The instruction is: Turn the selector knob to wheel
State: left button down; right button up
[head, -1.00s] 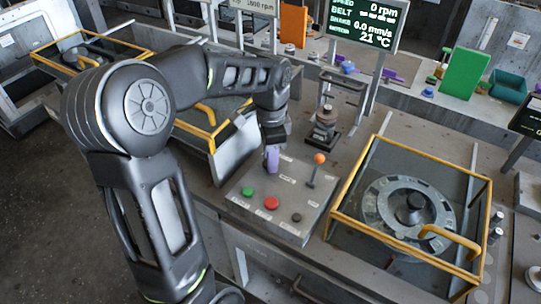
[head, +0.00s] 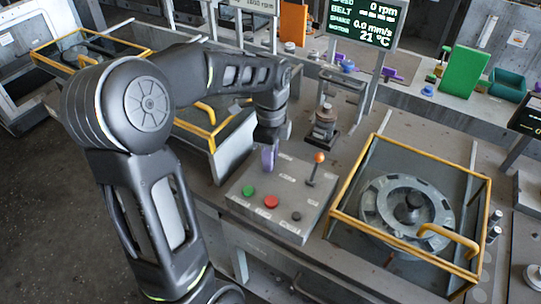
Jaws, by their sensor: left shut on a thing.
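My left gripper (head: 268,160) points down at the back left of the grey control panel (head: 283,222). It is shut on the selector knob, which the fingers hide almost wholly. The knob's pointing direction cannot be made out. The panel's labels are too small to read. My right gripper is not in view.
Right of the panel is a yellow-framed guard (head: 335,222) over a round wheel (head: 375,205). Behind the panel stands a small dark device (head: 325,128). Another yellow-framed guard (head: 205,135) is behind my left arm.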

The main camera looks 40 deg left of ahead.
pick_arm(q)
jog(key=c, duration=1.1)
grip_release()
jog(key=shift+o, duration=0.2)
notch_tip(320, 180, up, 8)
jog(key=shift+f+b, duration=0.1)
jog(key=shift+b, duration=0.3)
